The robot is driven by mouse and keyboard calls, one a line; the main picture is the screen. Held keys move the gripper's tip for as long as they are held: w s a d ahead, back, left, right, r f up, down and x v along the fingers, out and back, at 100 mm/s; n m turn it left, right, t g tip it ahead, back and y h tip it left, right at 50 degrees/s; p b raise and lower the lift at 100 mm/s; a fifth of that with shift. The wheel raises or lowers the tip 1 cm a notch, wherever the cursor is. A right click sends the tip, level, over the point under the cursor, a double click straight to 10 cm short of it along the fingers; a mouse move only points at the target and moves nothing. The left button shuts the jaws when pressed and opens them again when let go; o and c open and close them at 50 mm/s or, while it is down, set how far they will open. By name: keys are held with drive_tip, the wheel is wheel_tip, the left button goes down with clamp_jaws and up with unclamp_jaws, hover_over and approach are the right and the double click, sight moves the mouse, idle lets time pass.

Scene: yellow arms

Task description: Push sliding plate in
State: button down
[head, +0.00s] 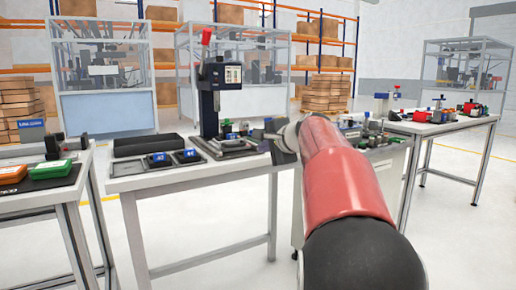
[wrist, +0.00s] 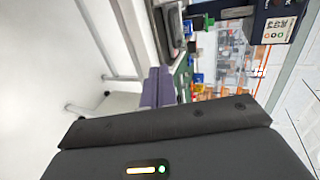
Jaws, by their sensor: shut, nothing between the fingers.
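A dark blue press (head: 220,88) with a red-tipped handle and a small display stands on the middle workbench. Its dark sliding plate (head: 225,149) lies low at the press base, with small green and blue parts on it. How far the plate sticks out is hard to tell. My gripper (head: 267,136) is just right of the plate, in front of the bench's back area. In the wrist view its purple fingers (wrist: 157,72) are shut together and empty. Part of the press (wrist: 277,28) shows at the upper right there. Contact between fingers and plate cannot be made out.
A bench with green and orange cases (head: 50,169) stands at the left. Another bench (head: 440,125) with small devices stands at the right. Open floor lies in front.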

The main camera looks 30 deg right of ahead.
sight(231, 143)
drive_tip(key=shift+w+r+p+x, duration=0.15)
drive_tip(key=shift+r+p+x, duration=0.2)
drive_tip(key=shift+x, duration=1.4)
drive_tip(key=shift+w+r+p+x, duration=0.1)
drive_tip(key=shift+r+p+x, duration=0.25)
drive_tip(key=shift+x, duration=1.4)
drive_tip(key=shift+w+r+p+x, duration=0.15)
drive_tip(key=shift+r+p+x, duration=0.15)
drive_tip(key=shift+x, duration=1.45)
